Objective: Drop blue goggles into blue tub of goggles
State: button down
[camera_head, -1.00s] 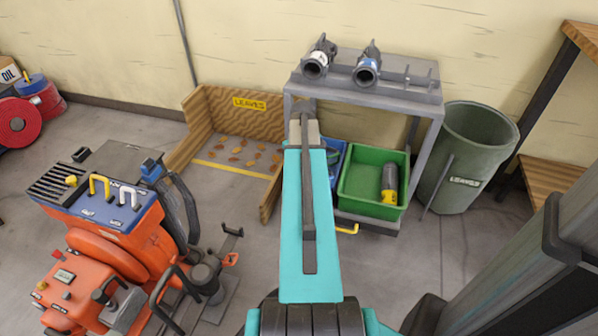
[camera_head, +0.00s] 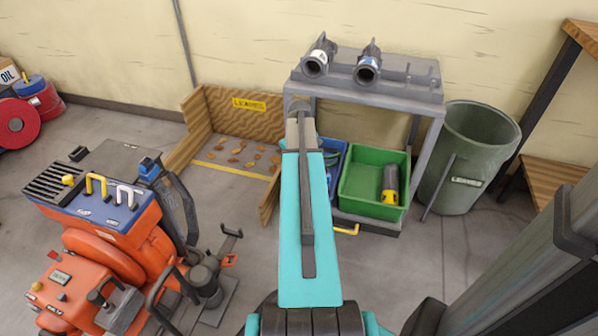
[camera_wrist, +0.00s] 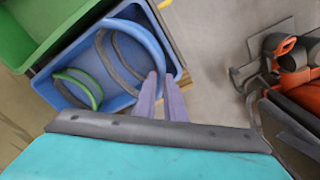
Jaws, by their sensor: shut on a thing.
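The blue tub (camera_wrist: 45,88) fills the upper left of the wrist view, below my gripper. In the head view the blue tub (camera_head: 343,150) is partly hidden behind my arm. Green-rimmed goggles (camera_wrist: 88,88) lie in the tub at its left. My gripper (camera_wrist: 160,82) is shut on the blue goggles (camera_wrist: 148,24), a blue curved band with a grey strap. They hang over the tub's right part; I cannot tell whether they touch it. In the head view the gripper and goggles are hidden by my arm.
A green tub (camera_head: 357,195) with a dark and yellow item stands right of the blue tub, under a grey rack (camera_head: 430,112). A leaf bin (camera_head: 455,165) stands at the right. An orange machine (camera_head: 110,240) stands at the left. A wooden leaf bay (camera_head: 195,125) lies behind.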

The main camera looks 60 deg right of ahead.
jog(key=shift+f, duration=0.7)
jog(key=shift+f, duration=0.6)
jog(key=c, duration=1.8)
grip_release()
jog(key=shift+c, duration=0.2)
jog(key=shift+r, duration=0.1)
jog(key=shift+r, duration=0.45)
notch_tip(320, 180, up, 12)
jog(key=p, duration=0.4)
jog(key=shift+s, duration=0.15)
jog(key=shift+a, duration=0.15)
